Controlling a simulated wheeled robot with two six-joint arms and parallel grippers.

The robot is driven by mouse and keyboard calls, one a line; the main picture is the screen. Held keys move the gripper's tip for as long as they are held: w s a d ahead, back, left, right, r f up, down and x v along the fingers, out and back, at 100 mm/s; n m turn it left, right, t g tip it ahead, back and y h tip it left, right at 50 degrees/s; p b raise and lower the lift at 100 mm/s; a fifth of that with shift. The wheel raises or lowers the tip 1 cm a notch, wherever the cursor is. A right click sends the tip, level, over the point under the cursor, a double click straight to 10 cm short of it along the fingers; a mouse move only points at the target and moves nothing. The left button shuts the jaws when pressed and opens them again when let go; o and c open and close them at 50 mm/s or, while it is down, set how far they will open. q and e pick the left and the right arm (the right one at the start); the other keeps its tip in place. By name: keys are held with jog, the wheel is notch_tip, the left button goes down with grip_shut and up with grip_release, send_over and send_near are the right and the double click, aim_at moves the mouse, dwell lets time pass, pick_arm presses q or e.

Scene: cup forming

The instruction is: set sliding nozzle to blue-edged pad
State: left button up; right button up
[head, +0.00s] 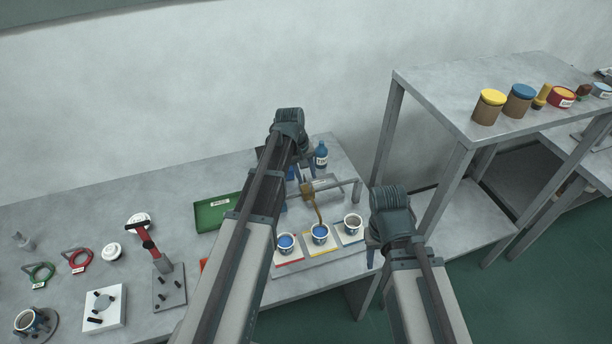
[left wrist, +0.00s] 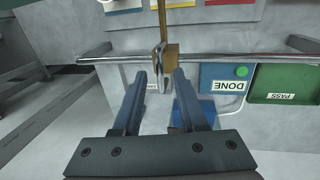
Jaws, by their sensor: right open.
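The sliding nozzle, a brass block (head: 307,189) with a bent spout, rides a metal rail. Its spout ends above the cup on the yellow-edged pad (head: 320,252). The blue-edged pad (head: 345,240) lies to its right and bears a cup (head: 352,222) without blue fill. My left gripper (head: 299,172) is beside the rail, partly hidden by its own arm. In the left wrist view its fingers (left wrist: 160,78) are apart, with the brass block (left wrist: 170,57) just beyond and between the tips; contact cannot be told. My right gripper (head: 372,256) is open, right of the pads.
The red-edged pad (head: 287,259) bears a blue-filled cup (head: 286,241). A green tray (head: 215,212) lies left of my left arm. A blue bottle (head: 321,156) stands behind the rail (left wrist: 225,58). A raised shelf (head: 440,88) with jars stands at the right.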

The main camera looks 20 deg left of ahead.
pick_arm(q)
grip_shut()
dwell(1.2)
